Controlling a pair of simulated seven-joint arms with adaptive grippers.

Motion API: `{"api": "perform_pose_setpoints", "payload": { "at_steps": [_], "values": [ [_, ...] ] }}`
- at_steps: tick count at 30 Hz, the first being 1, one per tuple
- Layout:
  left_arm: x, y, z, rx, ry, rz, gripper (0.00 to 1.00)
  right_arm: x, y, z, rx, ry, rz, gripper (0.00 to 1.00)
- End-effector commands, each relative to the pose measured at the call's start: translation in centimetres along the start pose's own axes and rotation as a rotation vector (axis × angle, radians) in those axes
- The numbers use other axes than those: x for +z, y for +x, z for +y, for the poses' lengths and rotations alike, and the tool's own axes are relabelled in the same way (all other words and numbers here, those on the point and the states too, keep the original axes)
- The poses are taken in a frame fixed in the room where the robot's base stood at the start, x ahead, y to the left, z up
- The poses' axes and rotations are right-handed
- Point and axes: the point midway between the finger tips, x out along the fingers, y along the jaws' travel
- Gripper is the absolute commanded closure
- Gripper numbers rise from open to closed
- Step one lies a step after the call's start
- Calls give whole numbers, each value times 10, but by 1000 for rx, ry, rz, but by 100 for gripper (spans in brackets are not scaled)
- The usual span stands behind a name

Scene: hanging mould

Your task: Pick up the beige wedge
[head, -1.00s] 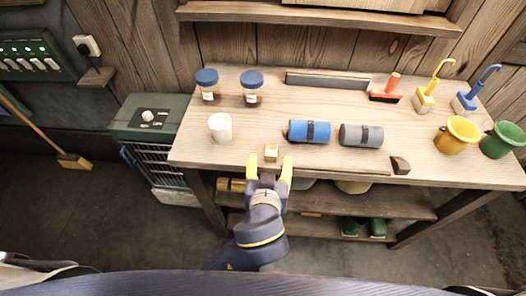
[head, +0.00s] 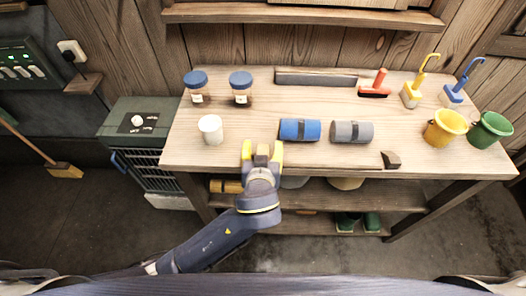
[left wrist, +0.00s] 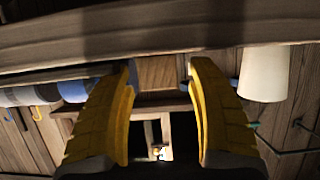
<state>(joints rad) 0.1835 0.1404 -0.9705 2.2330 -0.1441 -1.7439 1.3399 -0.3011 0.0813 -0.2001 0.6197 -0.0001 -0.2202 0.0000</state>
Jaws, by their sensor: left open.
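The beige wedge (head: 262,149) is a small pale block at the front edge of the wooden table (head: 220,158). My left gripper (head: 262,146) is open, with one yellow finger on each side of the wedge. In the left wrist view the wedge (left wrist: 158,73) shows between the two spread fingertips (left wrist: 165,75), with a gap on the right side; contact on the left side cannot be told. My right gripper is not in view.
A white cup (head: 210,129) stands left of my gripper, and blue (head: 300,130) and grey (head: 352,132) rolls lie to its right. A dark brown wedge (head: 391,159) sits farther right. Two blue-lidded jars (head: 241,89) stand behind.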

Motion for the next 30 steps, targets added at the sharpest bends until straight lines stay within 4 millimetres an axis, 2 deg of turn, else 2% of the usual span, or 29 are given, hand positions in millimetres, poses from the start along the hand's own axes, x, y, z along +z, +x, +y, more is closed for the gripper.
{"api": "perform_pose_setpoints", "payload": {
  "at_steps": [6, 20, 30],
  "values": [
    [0, 0, 0, 0, 0, 0, 40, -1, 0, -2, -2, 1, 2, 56],
    [0, 0, 0, 0, 0, 0, 92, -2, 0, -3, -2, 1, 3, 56],
    [0, 0, 0, 0, 0, 0, 93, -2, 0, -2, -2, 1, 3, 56]
  ]
}}
